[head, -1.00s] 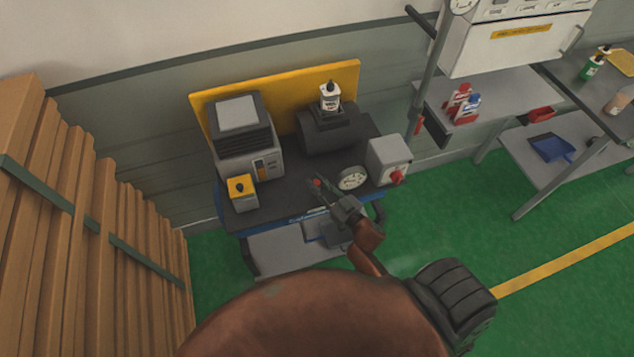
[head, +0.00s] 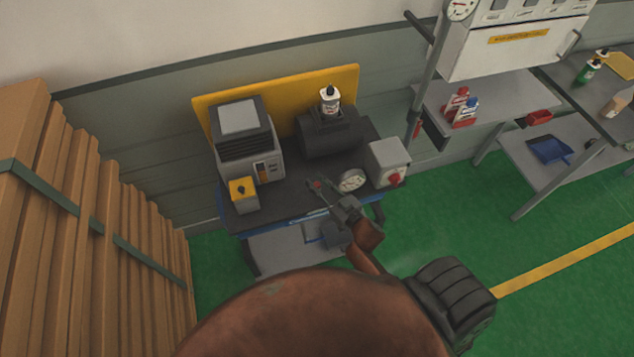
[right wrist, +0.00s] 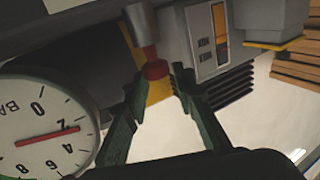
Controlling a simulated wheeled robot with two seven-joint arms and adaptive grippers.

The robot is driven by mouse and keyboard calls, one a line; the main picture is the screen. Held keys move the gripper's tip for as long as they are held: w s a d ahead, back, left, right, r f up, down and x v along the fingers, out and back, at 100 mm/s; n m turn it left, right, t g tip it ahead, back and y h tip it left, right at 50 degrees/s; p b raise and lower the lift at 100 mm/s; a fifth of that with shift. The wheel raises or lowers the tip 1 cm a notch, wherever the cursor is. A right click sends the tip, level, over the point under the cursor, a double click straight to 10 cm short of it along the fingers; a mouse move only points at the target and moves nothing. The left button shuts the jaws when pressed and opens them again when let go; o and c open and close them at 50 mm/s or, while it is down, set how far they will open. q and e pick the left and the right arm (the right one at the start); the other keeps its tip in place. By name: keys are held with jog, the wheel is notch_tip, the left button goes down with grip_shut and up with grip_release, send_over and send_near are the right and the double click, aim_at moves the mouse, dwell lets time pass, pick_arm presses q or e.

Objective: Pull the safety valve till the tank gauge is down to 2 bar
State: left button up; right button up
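The safety valve's red knob (right wrist: 155,70) on a grey stem sits between the tips of my right gripper (right wrist: 160,78) in the right wrist view. A gap shows between the knob and the fingers, so the gripper is open around it. In the head view, my right gripper (head: 319,190) is at the bench's front edge, with a red spot (head: 315,184) at its tips. The round white tank gauge (right wrist: 45,120) shows its red needle at about the 2 mark. The gauge (head: 352,180) stands just right of the gripper. My left gripper is not in view.
The dark bench (head: 290,197) holds a grey machine (head: 247,150), a dark tank (head: 330,138), a yellow-topped box (head: 243,196) and a grey switch box (head: 387,160) with a red knob. Stacked boards (head: 80,200) stand left. Green floor (head: 560,300) is free at right.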

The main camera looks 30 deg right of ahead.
jog(key=shift+o, duration=1.3)
jog(key=shift+s+f, duration=0.1)
jog(key=shift+s, duration=0.25)
jog(key=s+d, duration=0.2)
jog(key=s, duration=0.9)
jog(key=shift+s, duration=0.1)
